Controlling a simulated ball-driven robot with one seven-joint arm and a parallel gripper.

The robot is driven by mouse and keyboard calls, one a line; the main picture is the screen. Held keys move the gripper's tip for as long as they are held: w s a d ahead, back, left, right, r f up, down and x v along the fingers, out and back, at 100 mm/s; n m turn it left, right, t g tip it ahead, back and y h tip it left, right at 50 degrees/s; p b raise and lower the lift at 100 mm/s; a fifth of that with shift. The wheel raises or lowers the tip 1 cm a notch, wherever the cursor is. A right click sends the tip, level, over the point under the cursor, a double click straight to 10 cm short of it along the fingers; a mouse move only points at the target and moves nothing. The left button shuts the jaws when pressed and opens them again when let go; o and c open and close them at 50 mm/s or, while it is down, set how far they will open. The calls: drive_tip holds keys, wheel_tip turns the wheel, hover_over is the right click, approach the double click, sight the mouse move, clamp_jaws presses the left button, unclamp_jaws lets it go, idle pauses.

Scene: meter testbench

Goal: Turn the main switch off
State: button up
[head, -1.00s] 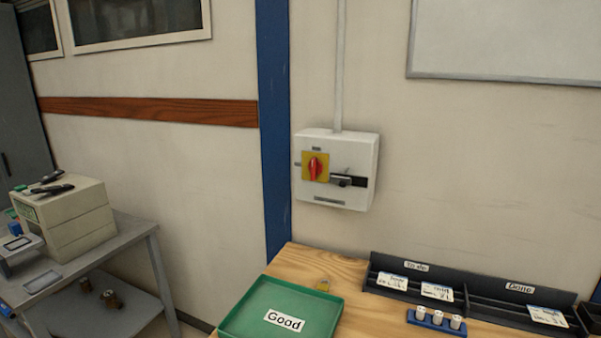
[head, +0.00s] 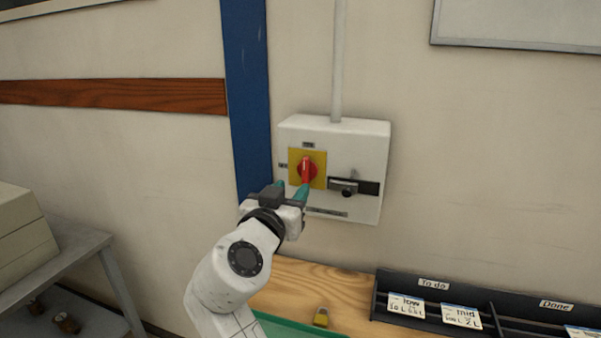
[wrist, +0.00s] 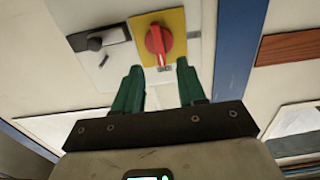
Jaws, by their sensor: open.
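The main switch is a red rotary knob (head: 306,170) on a yellow plate (head: 321,171), on the front of a white wall box (head: 360,148). The knob's handle stands roughly upright in the head view. In the wrist view the red knob (wrist: 158,42) shows just beyond the fingertips, between their lines. My gripper (head: 292,188) is open, with teal fingers just below and in front of the knob. In the wrist view my gripper (wrist: 160,76) has nothing between its fingers. I cannot tell whether a fingertip touches the knob.
A black sliding latch (head: 345,188) sits right of the knob on the box. A blue post (head: 246,90) stands left of the box.

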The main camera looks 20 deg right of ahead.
sight(304, 175)
drive_tip(key=p+x, duration=0.1)
drive_tip(key=x, duration=0.6)
drive_tip(key=shift+w+d+p, duration=0.2)
drive_tip(key=shift+d+p, duration=0.05)
drive_tip(key=shift+p, duration=0.1)
clamp_jaws()
